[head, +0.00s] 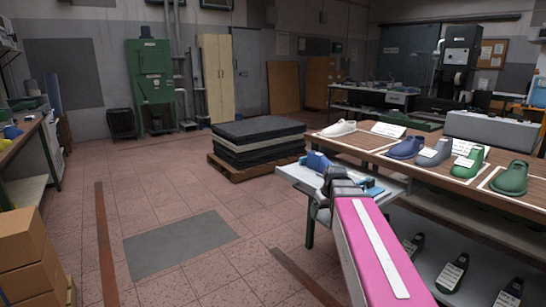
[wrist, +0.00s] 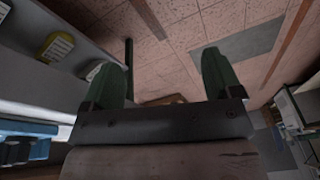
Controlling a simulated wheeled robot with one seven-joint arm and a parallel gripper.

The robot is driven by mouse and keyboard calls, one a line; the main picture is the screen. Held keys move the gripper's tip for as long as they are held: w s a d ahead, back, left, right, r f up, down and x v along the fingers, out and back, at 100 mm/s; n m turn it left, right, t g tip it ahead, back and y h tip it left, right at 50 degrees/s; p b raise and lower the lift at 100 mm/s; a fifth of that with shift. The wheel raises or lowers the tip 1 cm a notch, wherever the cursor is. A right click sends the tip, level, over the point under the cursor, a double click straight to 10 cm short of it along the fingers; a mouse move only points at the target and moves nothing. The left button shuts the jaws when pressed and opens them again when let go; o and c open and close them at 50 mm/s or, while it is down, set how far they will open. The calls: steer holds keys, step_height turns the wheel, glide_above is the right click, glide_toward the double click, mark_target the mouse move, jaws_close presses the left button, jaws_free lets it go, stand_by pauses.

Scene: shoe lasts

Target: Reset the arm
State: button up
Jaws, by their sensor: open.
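My gripper (wrist: 160,62) shows in the wrist view with its two green fingers wide apart and nothing between them. Floor tiles lie beyond the fingers. In the head view my pink arm with a white stripe reaches forward along the table's left end; the gripper cannot be made out clearly there.
Dark lasts with tags, one here (head: 452,273), sit on the lower shelf. A grey case (head: 490,130) stands at the table's back. A pallet of dark sheets (head: 258,142) is beyond the table. Cardboard boxes (head: 25,240) are at left. The middle floor is clear.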

steer(key=s+f+m+g, duration=0.1)
steer(key=s+f, duration=0.5)
steer(key=f, duration=0.2)
steer(key=s+a+f+m+g+h, duration=0.1)
steer(key=s+f+m, duration=0.1)
steer(key=s+f, duration=0.4)
step_height(320, 180, down, 3)
steer(key=shift+s+f+m, duration=0.15)
steer(key=shift+m, duration=0.15)
